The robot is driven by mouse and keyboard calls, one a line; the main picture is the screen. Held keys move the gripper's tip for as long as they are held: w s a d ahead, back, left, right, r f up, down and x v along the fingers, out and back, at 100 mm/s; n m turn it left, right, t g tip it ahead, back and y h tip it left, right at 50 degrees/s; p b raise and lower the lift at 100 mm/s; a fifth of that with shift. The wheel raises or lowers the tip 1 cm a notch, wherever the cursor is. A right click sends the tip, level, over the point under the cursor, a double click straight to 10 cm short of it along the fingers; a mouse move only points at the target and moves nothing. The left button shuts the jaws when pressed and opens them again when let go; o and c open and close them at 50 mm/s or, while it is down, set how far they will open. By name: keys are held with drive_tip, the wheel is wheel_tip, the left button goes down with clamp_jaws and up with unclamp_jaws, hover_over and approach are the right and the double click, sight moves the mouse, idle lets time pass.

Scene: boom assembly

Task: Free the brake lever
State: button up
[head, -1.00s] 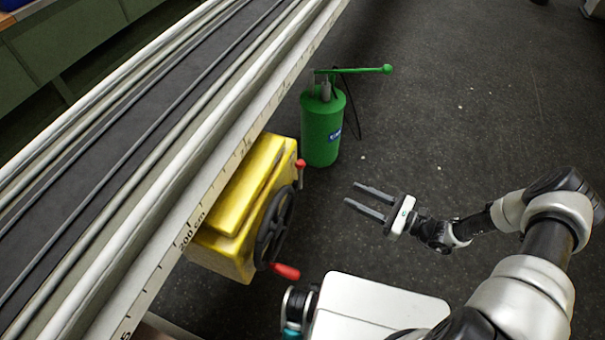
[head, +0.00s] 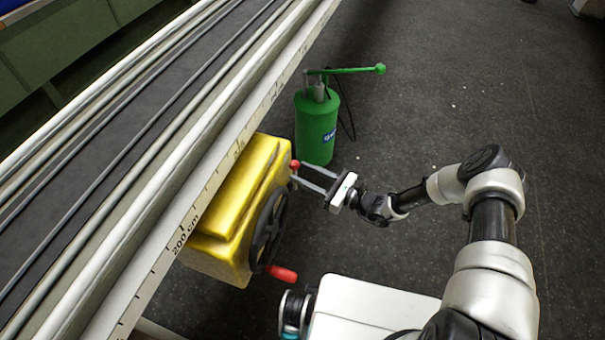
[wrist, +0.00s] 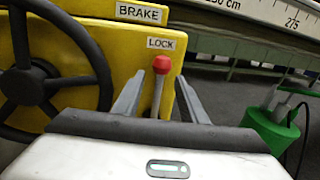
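The brake lever with a red knob (wrist: 161,65) stands upright on the yellow box, under labels reading BRAKE and LOCK (wrist: 161,44). Its red knob (head: 295,164) also shows in the head view at the box's right edge. My gripper (head: 298,172) is at the lever, fingers pointing left. In the wrist view my gripper (wrist: 160,98) is open, with one finger on each side of the lever's shaft and a gap visible on both sides.
The long boom rail (head: 215,165) with a centimetre scale runs along the left, above the box. A green pump canister (head: 315,130) with a long handle stands on the floor beyond the gripper. The dark floor to the right is clear.

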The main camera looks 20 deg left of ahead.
drive_tip(key=shift+w+a, duration=0.1)
drive_tip(key=shift+a, duration=0.4)
drive_tip(key=shift+c, duration=0.2)
clamp_jaws()
